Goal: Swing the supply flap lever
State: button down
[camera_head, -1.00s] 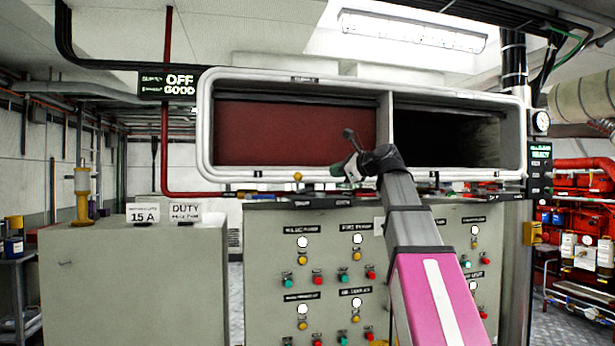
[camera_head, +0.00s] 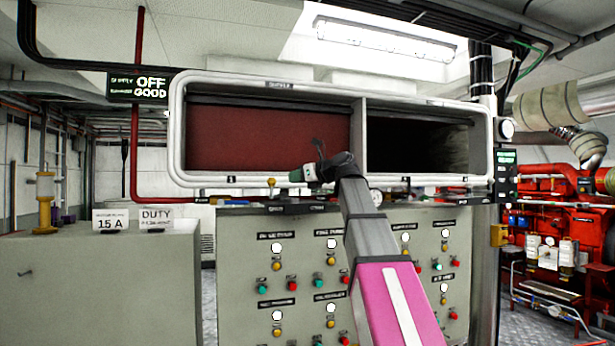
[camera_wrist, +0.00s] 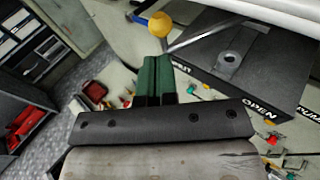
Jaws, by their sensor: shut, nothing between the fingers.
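The lever's yellow ball knob (camera_head: 271,182) sits just under the lower rim of the duct box (camera_head: 176,130), below its left opening. In the wrist view the knob (camera_wrist: 160,24) is just beyond my fingertips, near a thin metal rod and a black plate (camera_wrist: 262,62) marked OPEN, with a second, partly hidden label. The red supply flap (camera_head: 268,140) fills the left opening. My gripper (camera_head: 296,175) is to the right of the knob, close to it. Its green fingers (camera_wrist: 154,62) are together with nothing between them. I cannot tell whether they touch the lever.
The right opening (camera_head: 420,145) is dark. A grey panel with buttons (camera_head: 300,260) stands below the box. A grey cabinet (camera_head: 100,280) with 15 A and DUTY signs stands at left. Red machinery (camera_head: 555,220) is at right.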

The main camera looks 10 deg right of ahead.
aim_at(274, 180)
jog(key=x, duration=0.6)
jog(key=shift+w+a, duration=0.3)
jog(key=shift+a, duration=0.5)
jog(key=shift+r, duration=0.1)
